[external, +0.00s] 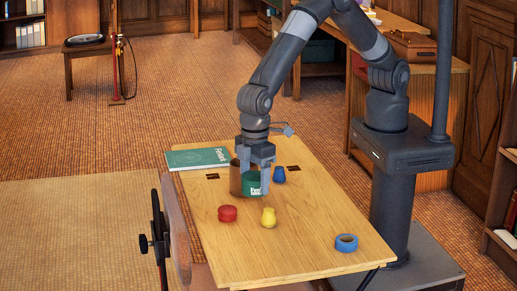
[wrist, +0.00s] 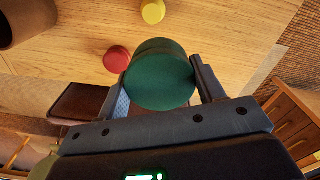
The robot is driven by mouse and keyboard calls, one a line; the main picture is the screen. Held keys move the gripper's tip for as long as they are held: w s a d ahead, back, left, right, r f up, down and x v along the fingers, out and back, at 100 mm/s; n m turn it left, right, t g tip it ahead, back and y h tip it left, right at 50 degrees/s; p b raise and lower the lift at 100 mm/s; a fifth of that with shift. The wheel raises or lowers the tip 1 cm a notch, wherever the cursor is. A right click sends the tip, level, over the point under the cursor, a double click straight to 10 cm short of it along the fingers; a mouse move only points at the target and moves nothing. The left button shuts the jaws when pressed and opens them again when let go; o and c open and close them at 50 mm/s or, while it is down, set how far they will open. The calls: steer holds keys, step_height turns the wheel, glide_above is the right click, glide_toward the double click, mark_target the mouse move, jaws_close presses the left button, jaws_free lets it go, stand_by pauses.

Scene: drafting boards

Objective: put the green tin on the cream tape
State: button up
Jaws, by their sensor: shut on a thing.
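The green tin (external: 252,186) is between the two fingers of my gripper (external: 254,179), above or at the wooden drafting board (external: 300,253). In the wrist view the tin (wrist: 160,82) shows its round dark-green end, with a finger on each side. My gripper (wrist: 163,88) is shut on it. I cannot tell whether the tin touches the board. I cannot make out a cream tape in either view; it may be hidden.
A brown cylinder (external: 236,180) stands close left of the tin. A blue object (external: 279,174), a red one (external: 228,213), a yellow one (external: 268,220) and a blue tape roll (external: 346,243) are around. A green book (external: 197,158) lies at the back left.

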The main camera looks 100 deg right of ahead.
steer(key=w+d+r+m, duration=0.15)
steer(key=d+m, duration=0.35)
steer(key=d, duration=2.9)
steer(key=s+d+m, duration=0.6)
steer(key=s+d, duration=1.6)
steer(key=d, duration=0.4)
steer(key=w+a+f, duration=0.4)
steer(key=w, duration=0.1)
steer(key=w+a+f, duration=0.2)
steer(key=w+a, duration=0.1)
steer(key=shift+w, duration=0.2)
steer(key=shift+f, duration=2)
steer(key=shift+f, duration=0.1)
